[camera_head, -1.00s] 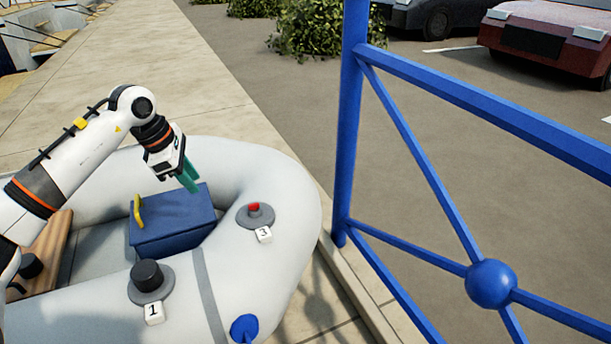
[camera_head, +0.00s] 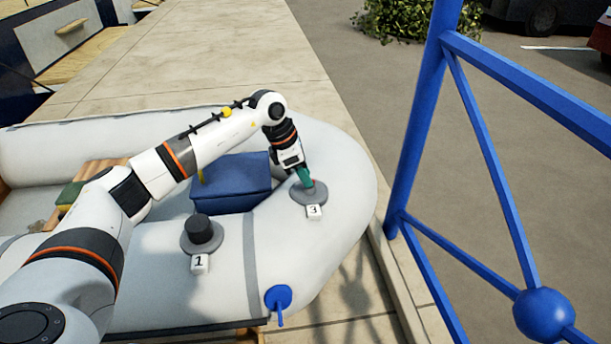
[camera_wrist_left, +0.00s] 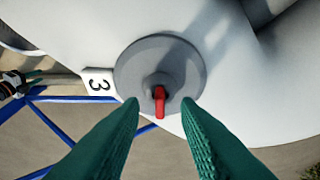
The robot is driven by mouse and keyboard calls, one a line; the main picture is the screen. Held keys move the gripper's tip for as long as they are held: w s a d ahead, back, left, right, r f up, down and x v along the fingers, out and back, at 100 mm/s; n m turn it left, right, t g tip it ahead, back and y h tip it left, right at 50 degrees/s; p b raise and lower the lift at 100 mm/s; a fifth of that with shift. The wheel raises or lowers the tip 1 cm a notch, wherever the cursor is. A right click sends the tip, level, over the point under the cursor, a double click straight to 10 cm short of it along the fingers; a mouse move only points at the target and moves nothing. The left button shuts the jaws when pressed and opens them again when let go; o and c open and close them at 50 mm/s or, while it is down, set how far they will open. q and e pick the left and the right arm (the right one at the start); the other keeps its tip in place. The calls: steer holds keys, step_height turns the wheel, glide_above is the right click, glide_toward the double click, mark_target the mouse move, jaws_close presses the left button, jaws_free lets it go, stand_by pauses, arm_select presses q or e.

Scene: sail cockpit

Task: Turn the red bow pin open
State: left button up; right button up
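The red bow pin (camera_wrist_left: 159,101) stands at the middle of a round grey base (camera_wrist_left: 190,70) marked 3 on the inflatable boat's bow. In the left wrist view the pin lies just beyond and between my left gripper's (camera_wrist_left: 160,104) two green fingers, which are apart with a gap between them. In the head view my left gripper (camera_head: 308,187) points down over the grey base (camera_head: 309,198) and hides the pin there. Whether the fingers touch the pin cannot be told. My right gripper is not recognisable in the head view.
A black knob (camera_head: 199,229) marked 1 and a blue valve (camera_head: 279,298) sit on the same grey tube (camera_head: 345,180). A blue box (camera_head: 230,185) stands inside the boat behind my arm. A blue railing (camera_head: 410,140) rises to the right.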

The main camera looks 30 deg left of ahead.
arm_select(q)
steer(key=shift+w+d+f, duration=0.15)
steer(key=shift+f, duration=0.3)
steer(key=shift+c, duration=0.2)
jaws_close()
